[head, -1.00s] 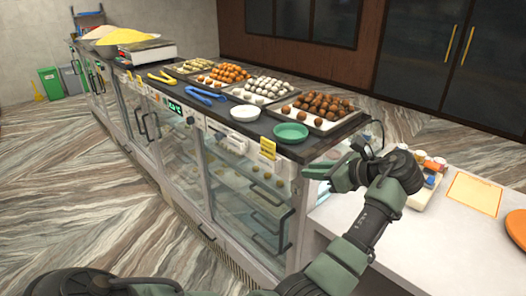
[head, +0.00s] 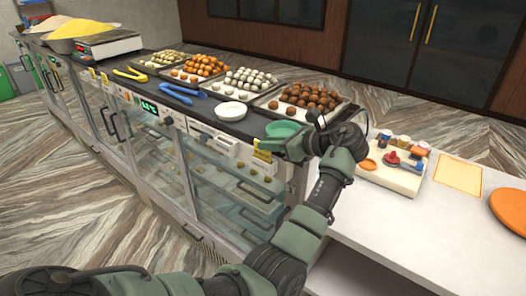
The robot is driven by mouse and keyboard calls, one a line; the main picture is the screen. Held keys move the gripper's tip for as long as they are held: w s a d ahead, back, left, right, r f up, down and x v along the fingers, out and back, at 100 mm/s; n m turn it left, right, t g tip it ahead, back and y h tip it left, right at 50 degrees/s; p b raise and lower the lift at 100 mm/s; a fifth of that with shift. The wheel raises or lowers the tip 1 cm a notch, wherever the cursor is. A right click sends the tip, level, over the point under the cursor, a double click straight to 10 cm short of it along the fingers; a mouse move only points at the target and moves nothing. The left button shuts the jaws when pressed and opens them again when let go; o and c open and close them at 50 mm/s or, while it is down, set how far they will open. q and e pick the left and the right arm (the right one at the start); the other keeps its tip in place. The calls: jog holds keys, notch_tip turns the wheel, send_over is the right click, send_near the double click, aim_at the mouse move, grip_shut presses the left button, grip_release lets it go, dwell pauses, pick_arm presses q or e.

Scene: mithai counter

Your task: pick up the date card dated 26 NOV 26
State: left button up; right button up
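A small yellow card (head: 262,155) is at the front edge of the counter's right end, below the green bowl. Its print is too small to read, so I cannot tell its date. My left gripper (head: 268,147) is at this card, with its green fingers overlapping the card's upper part. I cannot tell whether the fingers are open or closed on it. More small yellow cards (head: 92,73) sit along the counter's front edge farther left, also unreadable. My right gripper is not in view.
The dark counter top holds trays of sweets (head: 307,98), a white bowl (head: 231,111), a green bowl (head: 283,129), blue tongs (head: 178,94) and yellow tongs (head: 130,74). A lower white table at right holds a board (head: 390,179) with small jars, an orange sheet (head: 458,177) and an orange disc (head: 510,208).

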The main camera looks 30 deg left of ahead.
pick_arm(q)
jog(key=x, duration=0.3)
jog(key=shift+d, duration=0.1)
grip_shut()
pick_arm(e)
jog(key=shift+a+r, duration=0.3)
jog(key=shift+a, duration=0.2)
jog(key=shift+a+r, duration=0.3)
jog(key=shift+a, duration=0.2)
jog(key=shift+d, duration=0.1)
pick_arm(q)
jog(key=shift+r, duration=0.1)
